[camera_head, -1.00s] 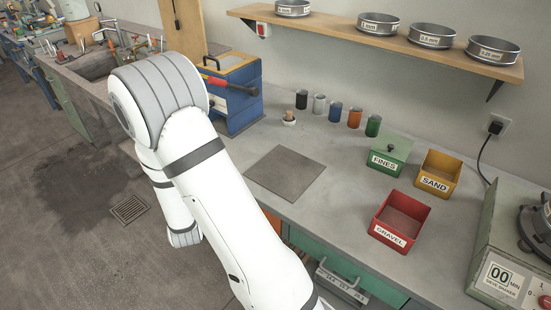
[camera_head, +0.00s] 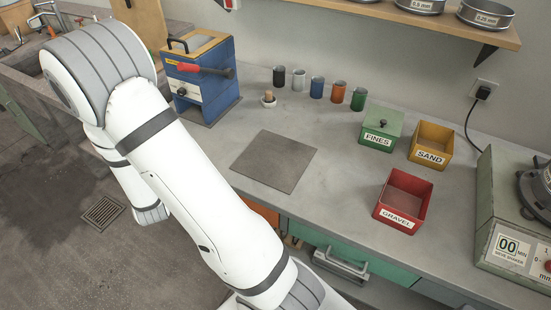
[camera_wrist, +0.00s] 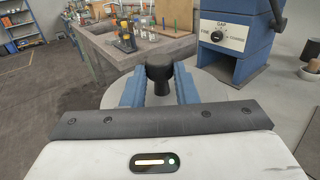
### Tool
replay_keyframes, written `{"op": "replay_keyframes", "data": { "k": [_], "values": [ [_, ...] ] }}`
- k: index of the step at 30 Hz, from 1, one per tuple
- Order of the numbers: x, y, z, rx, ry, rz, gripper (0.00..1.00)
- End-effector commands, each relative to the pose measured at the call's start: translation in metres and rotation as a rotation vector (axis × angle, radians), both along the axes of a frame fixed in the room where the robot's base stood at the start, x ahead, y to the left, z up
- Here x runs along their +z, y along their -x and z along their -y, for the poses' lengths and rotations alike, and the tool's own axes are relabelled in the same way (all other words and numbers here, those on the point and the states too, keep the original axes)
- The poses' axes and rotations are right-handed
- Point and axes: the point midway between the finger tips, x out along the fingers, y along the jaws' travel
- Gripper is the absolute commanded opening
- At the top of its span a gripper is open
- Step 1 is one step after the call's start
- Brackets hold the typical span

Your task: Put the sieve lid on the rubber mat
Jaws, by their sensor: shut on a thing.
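The sieve lid (camera_wrist: 211,91) is a round pale grey disc with a black knob (camera_wrist: 160,78), seen in the wrist view. My gripper (camera_wrist: 160,90) has its two blue fingers on either side of the knob and is shut on it. The lid looks roughly level. The rubber mat (camera_head: 274,161) is a flat, dark grey square lying bare on the bench in the head view. My white arm is left of and in front of it. My gripper and the lid do not show in the head view.
A blue crusher (camera_head: 201,78) stands behind the mat. The green FINES box (camera_head: 381,130), yellow SAND box (camera_head: 431,145) and red GRAVEL box (camera_head: 403,201) are to the right, near the sieve shaker (camera_head: 515,225).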

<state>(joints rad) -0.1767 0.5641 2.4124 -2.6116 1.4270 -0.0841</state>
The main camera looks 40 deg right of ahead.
Motion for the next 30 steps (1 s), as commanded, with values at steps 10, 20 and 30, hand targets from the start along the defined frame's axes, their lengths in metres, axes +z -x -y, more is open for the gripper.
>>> {"op": "replay_keyframes", "data": {
  "k": [10, 20, 30],
  "values": [
    [-0.022, 0.021, 0.166, -0.568, -0.005, 0.011, 0.0],
    [-0.045, 0.109, 0.299, -1.135, -0.002, 0.007, 0.0],
    [-0.063, 0.151, 0.334, -1.332, 0.002, 0.0, 0.0]
  ]
}}
